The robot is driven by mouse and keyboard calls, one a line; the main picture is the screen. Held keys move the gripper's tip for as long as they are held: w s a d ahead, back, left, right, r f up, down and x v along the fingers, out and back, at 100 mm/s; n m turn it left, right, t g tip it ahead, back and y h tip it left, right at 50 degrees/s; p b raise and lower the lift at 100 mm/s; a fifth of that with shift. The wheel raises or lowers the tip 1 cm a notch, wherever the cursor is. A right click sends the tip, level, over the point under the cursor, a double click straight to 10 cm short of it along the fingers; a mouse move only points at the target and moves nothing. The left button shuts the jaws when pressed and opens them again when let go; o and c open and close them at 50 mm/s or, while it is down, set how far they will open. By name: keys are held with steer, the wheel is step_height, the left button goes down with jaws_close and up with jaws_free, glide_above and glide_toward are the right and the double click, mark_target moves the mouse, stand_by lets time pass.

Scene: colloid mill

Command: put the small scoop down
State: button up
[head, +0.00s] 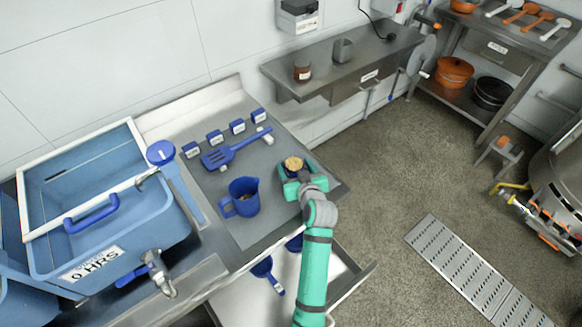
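My gripper (295,172), green, is at the right end of the grey worktop (262,222). A small round cup with a dark rim and tan contents, which looks like the small scoop (293,163), sits between its fingers. The gripper looks shut on it. The scoop's handle is hidden by the gripper, and I cannot tell whether the scoop touches the worktop.
A blue slotted turner (235,148) and several small labelled blue blocks (215,137) lie behind the jug. A large blue tank (115,235) stands at left. An open drawer (240,298) below holds blue utensils (264,268). Bare worktop lies in front of the jug.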

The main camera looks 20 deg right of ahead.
steer(key=shift+s+d+r, duration=0.15)
steer(key=shift+d+r, duration=0.05)
steer(key=shift+d, duration=0.1)
steer(key=v, duration=1.1)
steer(key=shift+s+a+r, duration=0.1)
steer(key=shift+s+a, duration=0.05)
steer(key=shift+a, duration=0.1)
steer(key=shift+s+a, duration=0.1)
steer(key=shift+a, duration=0.1)
steer(key=shift+s+d, duration=0.1)
steer(key=shift+d, duration=0.05)
steer(key=shift+s+d, duration=0.1)
steer(key=shift+d, duration=0.1)
steer(key=shift+a, duration=0.1)
